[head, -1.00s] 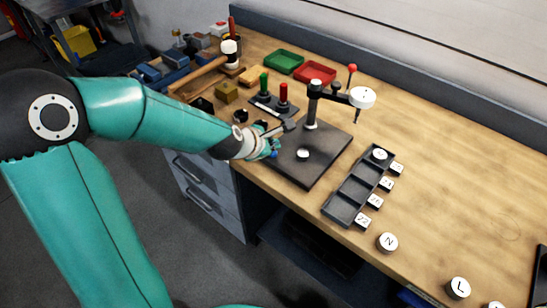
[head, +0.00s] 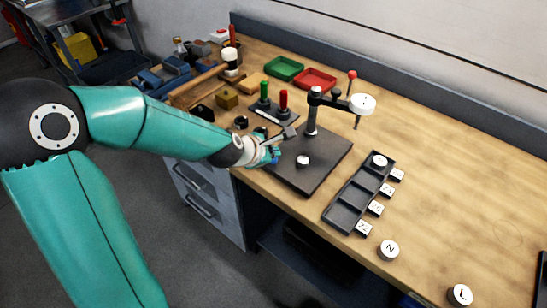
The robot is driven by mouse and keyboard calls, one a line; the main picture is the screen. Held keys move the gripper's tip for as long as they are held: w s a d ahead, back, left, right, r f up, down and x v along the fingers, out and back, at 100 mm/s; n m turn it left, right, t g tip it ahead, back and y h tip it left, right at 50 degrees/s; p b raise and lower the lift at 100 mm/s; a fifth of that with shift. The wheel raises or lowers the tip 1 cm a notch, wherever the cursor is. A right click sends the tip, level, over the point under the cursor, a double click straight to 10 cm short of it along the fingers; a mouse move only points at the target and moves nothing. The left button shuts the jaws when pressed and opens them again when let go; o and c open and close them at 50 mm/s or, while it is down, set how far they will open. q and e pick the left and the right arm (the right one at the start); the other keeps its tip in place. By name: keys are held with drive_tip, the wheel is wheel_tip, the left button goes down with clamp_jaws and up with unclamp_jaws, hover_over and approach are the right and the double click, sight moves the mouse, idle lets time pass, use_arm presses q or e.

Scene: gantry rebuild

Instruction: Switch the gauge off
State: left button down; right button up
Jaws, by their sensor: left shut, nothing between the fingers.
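The gauge (head: 362,104) has a round white dial and hangs from a dark arm on a post (head: 311,115). The post stands on a dark square base plate (head: 318,174), and a small white round piece (head: 303,161) sits on the plate. A red-knobbed lever (head: 352,75) rises by the dial. The dial's face is too small to read. My left gripper (head: 289,132) is shut and empty, above the plate's left part, left of the post and apart from the gauge. My right gripper is out of view.
A switch block with a green handle (head: 264,90) and a red handle (head: 283,98) stands behind my gripper. Green (head: 284,68) and red (head: 315,79) trays lie at the back. A compartment tray (head: 343,217) with labelled tags is on the right. The bench's right side is mostly clear.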

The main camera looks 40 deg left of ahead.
use_arm(q)
drive_tip(key=shift+f, duration=0.15)
idle(0.3)
drive_tip(key=shift+f+b, duration=0.3)
drive_tip(key=shift+b, duration=0.25)
drive_tip(key=shift+r, duration=0.2)
drive_tip(key=shift+r+p, duration=0.3)
drive_tip(key=shift+p, duration=0.15)
wheel_tip(320, 180, up, 6)
drive_tip(key=p, duration=0.5)
drive_tip(key=shift+p, duration=0.4)
